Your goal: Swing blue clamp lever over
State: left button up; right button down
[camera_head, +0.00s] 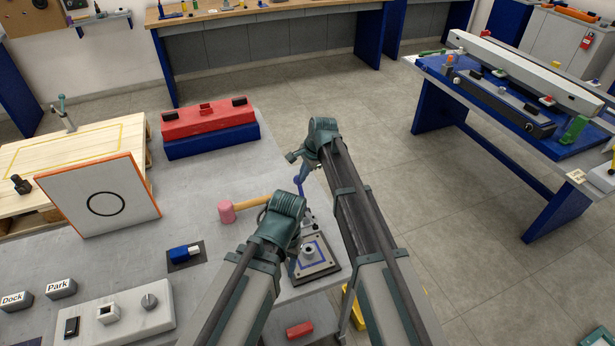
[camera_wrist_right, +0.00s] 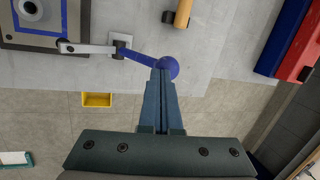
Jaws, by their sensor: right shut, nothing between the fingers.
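The blue clamp lever (camera_wrist_right: 138,57) has a round blue ball knob (camera_wrist_right: 168,68) at its end. It runs from a small pale pivot block with a grey metal arm (camera_wrist_right: 88,48) that reaches toward a square plate (camera_wrist_right: 8,40) with a blue frame and a round fitting. In the head view the lever (camera_head: 298,187) stands beside the plate, partly hidden by my arms. My right gripper (camera_wrist_right: 161,74) is shut and empty, its tips right at the knob; I cannot tell whether they touch. My left gripper's wrist (camera_head: 283,208) is in front of the clamp, its fingers hidden.
A pink-headed mallet (camera_head: 227,211) lies left of the clamp. A red and blue box (camera_head: 208,122), an orange-edged panel (camera_head: 100,195) and a control box (camera_head: 125,318) stand on the grey table. A yellow bin (camera_wrist_right: 97,99) is below the table edge. Open floor lies to the right.

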jog(key=w, duration=0.1)
jog(key=g, duration=0.1)
jog(key=w+a+f, duration=0.1)
jog(key=shift+w+g+h, duration=0.3)
jog(key=shift+w, duration=0.05)
jog(key=shift+w+a+f+b, duration=0.1)
jog(key=shift+w+f+b, duration=0.2)
jog(key=shift+b, duration=0.1)
pick_arm(q)
jog(key=shift+f+b, duration=0.9)
jog(key=shift+f, duration=0.35)
pick_arm(e)
jog(key=shift+w+a+f, duration=0.2)
jog(key=shift+w+f, duration=0.25)
jog(key=shift+w, duration=0.05)
jog(key=shift+w+a+f, duration=0.2)
jog(key=shift+w+f, duration=0.2)
jog(key=shift+w, duration=0.05)
pick_arm(q)
jog(key=shift+r, duration=0.1)
pick_arm(e)
jog(key=shift+r, duration=0.1)
